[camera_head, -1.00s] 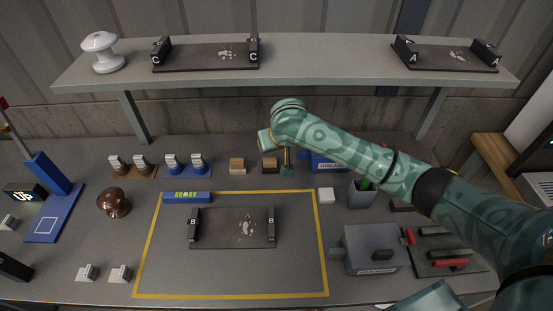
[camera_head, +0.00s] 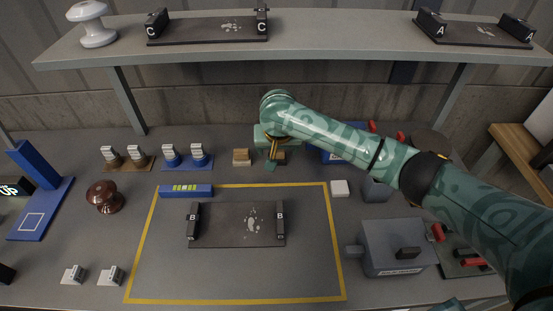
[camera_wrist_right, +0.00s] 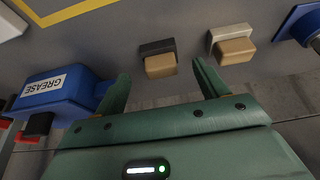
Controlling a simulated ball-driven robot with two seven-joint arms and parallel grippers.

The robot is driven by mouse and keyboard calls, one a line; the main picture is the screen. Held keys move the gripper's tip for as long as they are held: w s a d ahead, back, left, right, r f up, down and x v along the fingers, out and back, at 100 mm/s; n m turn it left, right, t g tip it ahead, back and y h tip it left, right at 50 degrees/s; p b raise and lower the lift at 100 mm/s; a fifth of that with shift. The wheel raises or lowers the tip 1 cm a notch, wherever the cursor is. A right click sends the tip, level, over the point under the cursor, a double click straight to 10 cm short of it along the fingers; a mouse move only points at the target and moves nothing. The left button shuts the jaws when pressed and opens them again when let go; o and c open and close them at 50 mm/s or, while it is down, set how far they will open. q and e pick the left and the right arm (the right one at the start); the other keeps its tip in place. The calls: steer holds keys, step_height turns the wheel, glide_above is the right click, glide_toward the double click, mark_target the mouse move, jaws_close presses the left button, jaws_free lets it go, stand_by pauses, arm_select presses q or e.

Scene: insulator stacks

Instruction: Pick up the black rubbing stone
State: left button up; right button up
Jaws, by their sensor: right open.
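The black rubbing stone (camera_wrist_right: 157,47) is a small block with a dark part and a tan wooden part. In the right wrist view it lies just beyond and between the fingertips, apart from both. In the head view my right gripper (camera_head: 272,164) is low over the bench at the stone and partly hides it. My right gripper's spread fingers also show in the wrist view (camera_wrist_right: 160,72), open and empty. My left gripper is not in view.
A similar block with a pale part (camera_wrist_right: 232,43) lies close beside the stone. A blue grease box (camera_wrist_right: 60,92) is on the other side. Blue and brown stands with insulators (camera_head: 187,156) are farther left. The shelf (camera_head: 330,50) overhangs the bench's back.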

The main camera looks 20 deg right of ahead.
mark_target(278, 151)
steer(key=b+x, duration=0.3)
steer(key=x, duration=0.1)
steer(key=shift+w+f+b, duration=0.2)
steer(key=shift+f+b, duration=0.05)
steer(key=shift+b, duration=0.05)
steer(key=shift+w+d+f, duration=0.1)
steer(key=shift+w+f, duration=0.1)
steer(key=shift+f, duration=0.05)
steer(key=shift+r, duration=0.25)
steer(key=c, duration=1.2)
steer(key=shift+o, duration=0.2)
